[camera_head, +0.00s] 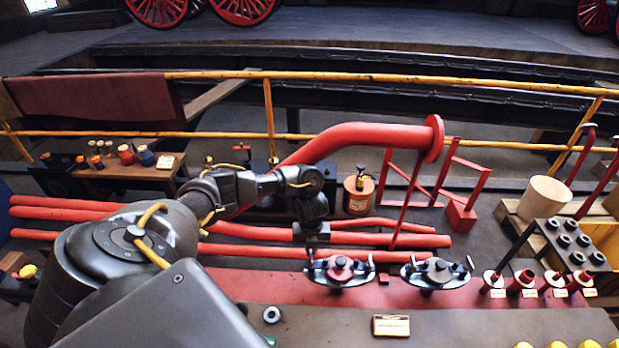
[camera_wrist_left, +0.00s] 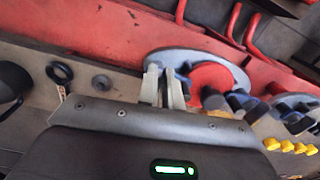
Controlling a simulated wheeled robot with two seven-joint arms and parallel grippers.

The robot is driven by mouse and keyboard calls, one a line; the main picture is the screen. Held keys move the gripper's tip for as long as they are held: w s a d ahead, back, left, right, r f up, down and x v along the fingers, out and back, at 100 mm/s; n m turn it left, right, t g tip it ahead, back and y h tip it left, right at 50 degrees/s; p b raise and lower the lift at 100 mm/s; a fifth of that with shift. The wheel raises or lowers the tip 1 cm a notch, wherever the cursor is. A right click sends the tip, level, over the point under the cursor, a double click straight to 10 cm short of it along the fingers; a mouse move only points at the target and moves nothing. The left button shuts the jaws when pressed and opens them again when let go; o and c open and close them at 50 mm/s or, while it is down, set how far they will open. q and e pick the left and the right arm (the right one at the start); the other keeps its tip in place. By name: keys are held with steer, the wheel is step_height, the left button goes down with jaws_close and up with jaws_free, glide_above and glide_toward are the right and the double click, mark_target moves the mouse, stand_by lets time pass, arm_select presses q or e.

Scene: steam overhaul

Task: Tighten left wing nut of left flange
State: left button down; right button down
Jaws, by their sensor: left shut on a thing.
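The left flange (camera_head: 342,270) is a dark oval plate with a red centre on the red bench strip. In the left wrist view it is a grey disc with a red middle (camera_wrist_left: 212,76). My left gripper (camera_head: 311,248) reaches down onto its left end. In the left wrist view its two pale fingers (camera_wrist_left: 163,88) are close together at the flange's edge, shut on the left wing nut, which is mostly hidden between them. A dark wing nut (camera_head: 368,263) shows at the flange's right end. My right gripper is not in view.
A second flange (camera_head: 437,273) sits to the right. Red pipes (camera_head: 260,252) run behind the flanges. A black ring (camera_head: 271,314) and a small labelled plate (camera_head: 391,325) lie on the bench in front. Several red fittings (camera_head: 523,281) stand at the right.

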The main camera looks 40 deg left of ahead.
arm_select(q)
steer(key=shift+w+d+m+b, duration=0.2)
steer(key=shift+m+b, duration=0.1)
steer(key=shift+m, duration=0.3)
steer(key=c, duration=1.6)
jaws_free()
steer(key=shift+o, duration=0.2)
step_height(320, 180, up, 11)
steer(key=p, duration=0.2)
steer(key=shift+p, duration=0.4)
steer(key=shift+f, duration=0.1)
